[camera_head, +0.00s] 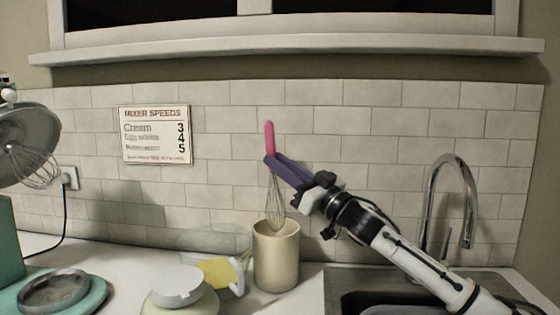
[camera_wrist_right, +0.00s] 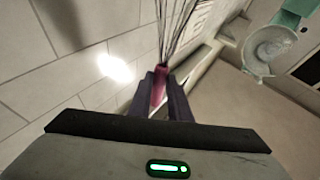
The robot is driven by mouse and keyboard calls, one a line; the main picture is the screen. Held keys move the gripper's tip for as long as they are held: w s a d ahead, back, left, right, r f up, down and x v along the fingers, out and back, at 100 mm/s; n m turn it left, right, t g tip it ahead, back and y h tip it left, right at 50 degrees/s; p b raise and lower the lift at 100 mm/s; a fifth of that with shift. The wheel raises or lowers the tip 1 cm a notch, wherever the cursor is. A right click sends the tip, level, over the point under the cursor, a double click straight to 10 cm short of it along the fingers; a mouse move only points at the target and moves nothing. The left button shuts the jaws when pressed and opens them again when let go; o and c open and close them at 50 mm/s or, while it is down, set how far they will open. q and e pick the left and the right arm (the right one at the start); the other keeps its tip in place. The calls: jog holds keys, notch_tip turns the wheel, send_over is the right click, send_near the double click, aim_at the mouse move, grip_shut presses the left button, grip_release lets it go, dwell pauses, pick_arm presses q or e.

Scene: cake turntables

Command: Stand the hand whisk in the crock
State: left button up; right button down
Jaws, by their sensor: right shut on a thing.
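The hand whisk (camera_head: 276,207) has a pink handle (camera_head: 269,136) and a wire head that hangs downward. My right gripper (camera_head: 272,160) is shut on the whisk's handle and holds it upright above the crock. The crock (camera_head: 276,262) is a cream cylinder on the counter. The lower wires reach the crock's rim in the head view; whether their tips are inside it I cannot tell. In the right wrist view the gripper (camera_wrist_right: 160,98) grips the pink handle, with the wires (camera_wrist_right: 175,32) running away from it. My left gripper is not in view.
A clear jug with yellow contents (camera_head: 220,273) stands just left of the crock. A white-lidded container (camera_head: 178,287) is in front of it. The sink (camera_head: 375,285) and tap (camera_head: 468,200) are at right. A mixer (camera_head: 30,135) is at far left.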

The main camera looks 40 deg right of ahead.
aim_at(280, 205)
notch_tip(280, 205, down, 2)
jog(key=shift+f+b, duration=0.25)
jog(key=shift+b, duration=0.3)
notch_tip(280, 205, down, 2)
jog(key=shift+b, duration=0.55)
notch_tip(280, 205, down, 2)
jog(key=shift+b, duration=0.55)
jog(key=shift+f+b, duration=0.65)
jog(key=shift+f, duration=0.6)
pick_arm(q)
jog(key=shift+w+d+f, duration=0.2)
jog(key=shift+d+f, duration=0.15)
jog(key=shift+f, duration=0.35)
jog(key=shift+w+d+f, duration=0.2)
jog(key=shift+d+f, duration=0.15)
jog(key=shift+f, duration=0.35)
pick_arm(e)
jog(key=shift+f, duration=0.6)
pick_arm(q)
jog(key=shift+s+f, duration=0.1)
pick_arm(e)
jog(key=c, duration=1.6)
grip_release()
jog(key=shift+o, duration=0.2)
